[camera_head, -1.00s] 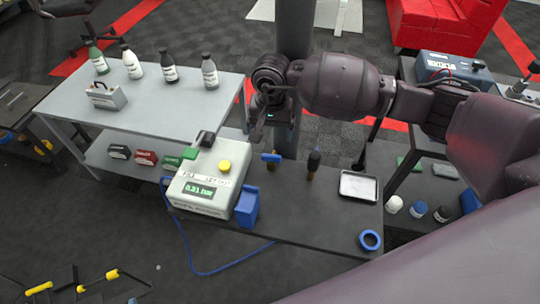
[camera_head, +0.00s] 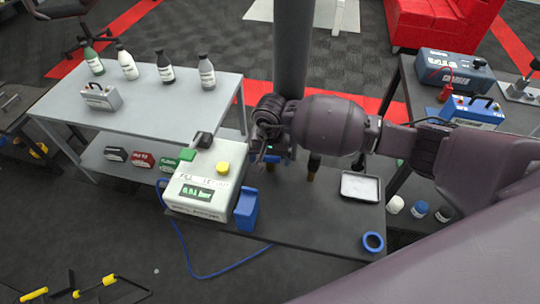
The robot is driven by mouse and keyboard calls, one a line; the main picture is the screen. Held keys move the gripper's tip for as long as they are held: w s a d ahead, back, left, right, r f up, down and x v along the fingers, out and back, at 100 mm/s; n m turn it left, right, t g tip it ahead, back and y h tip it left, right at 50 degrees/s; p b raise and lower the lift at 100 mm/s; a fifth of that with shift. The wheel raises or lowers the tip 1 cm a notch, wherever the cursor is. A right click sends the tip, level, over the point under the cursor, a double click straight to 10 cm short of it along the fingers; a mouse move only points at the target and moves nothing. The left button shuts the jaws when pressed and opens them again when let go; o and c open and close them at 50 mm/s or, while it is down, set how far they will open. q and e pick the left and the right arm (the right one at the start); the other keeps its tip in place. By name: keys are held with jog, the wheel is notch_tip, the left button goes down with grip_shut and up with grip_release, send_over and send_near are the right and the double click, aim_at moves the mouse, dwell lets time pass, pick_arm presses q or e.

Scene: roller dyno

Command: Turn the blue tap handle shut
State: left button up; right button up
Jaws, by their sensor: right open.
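The blue tap handle (camera_head: 270,160) is on the dark bench, right of the cream gauge box (camera_head: 206,178). Only a small blue part of it shows; my right gripper and wrist hide the rest. My right gripper (camera_head: 264,148) points down at the handle from above, open. I cannot tell whether its fingers are around the handle or touching it. My left gripper is not in view.
A dark-handled upright item (camera_head: 313,166) stands just right of the tap. The bench also holds a blue box (camera_head: 246,208), a metal tray (camera_head: 360,187) and a blue ring (camera_head: 373,242). A grey table (camera_head: 135,100) with bottles stands behind left.

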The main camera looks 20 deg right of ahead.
aim_at(270, 157)
jog(key=c, duration=0.9)
jog(key=shift+m, duration=0.8)
jog(key=o, duration=0.9)
jog(key=shift+r, duration=0.55)
notch_tip(270, 157, up, 8)
jog(key=shift+r+p, duration=0.15)
jog(key=shift+p, duration=0.65)
jog(key=shift+r, duration=0.7)
